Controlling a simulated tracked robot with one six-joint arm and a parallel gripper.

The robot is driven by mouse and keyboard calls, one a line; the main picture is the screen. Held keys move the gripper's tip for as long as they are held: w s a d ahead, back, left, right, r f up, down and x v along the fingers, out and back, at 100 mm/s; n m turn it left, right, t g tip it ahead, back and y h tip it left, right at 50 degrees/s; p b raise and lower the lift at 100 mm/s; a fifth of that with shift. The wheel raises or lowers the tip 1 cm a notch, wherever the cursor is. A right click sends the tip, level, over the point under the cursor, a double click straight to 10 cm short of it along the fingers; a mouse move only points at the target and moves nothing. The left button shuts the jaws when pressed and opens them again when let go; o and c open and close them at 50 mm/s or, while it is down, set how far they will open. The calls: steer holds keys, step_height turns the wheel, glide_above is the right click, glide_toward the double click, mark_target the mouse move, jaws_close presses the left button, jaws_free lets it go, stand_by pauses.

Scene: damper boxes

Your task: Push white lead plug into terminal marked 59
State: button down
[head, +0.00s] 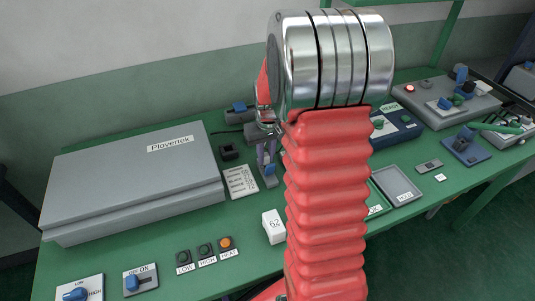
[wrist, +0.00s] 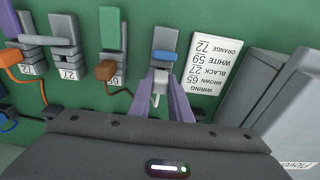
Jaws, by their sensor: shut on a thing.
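My gripper (wrist: 159,80) has its purple fingers closed on the white lead plug (wrist: 157,88), pointing at the near end of a grey terminal block with a blue lever (wrist: 164,57). The plug is at or just before the block's opening; I cannot tell how deep it sits. The block's number is hidden behind the plug and fingers. In the head view my gripper (head: 266,150) hangs beside the blue-levered block (head: 269,171), and the plug is not clear there. The wiring card (wrist: 207,62) lists white as 59.
Left of the plug in the wrist view stand a green-levered terminal (wrist: 110,40) with a brown plug, terminal 27 (wrist: 65,45) and a terminal with an orange plug (wrist: 14,57). A large grey Ployertek box (head: 135,180) lies left of the card in the head view.

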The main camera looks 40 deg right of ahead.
steer(key=shift+f, duration=0.75)
steer(key=c, duration=1.6)
jaws_free()
steer(key=shift+o, duration=0.2)
step_height(320, 180, up, 14)
steer(key=s, duration=0.1)
steer(key=shift+s+a+f, duration=0.15)
steer(key=shift+s+a, duration=0.1)
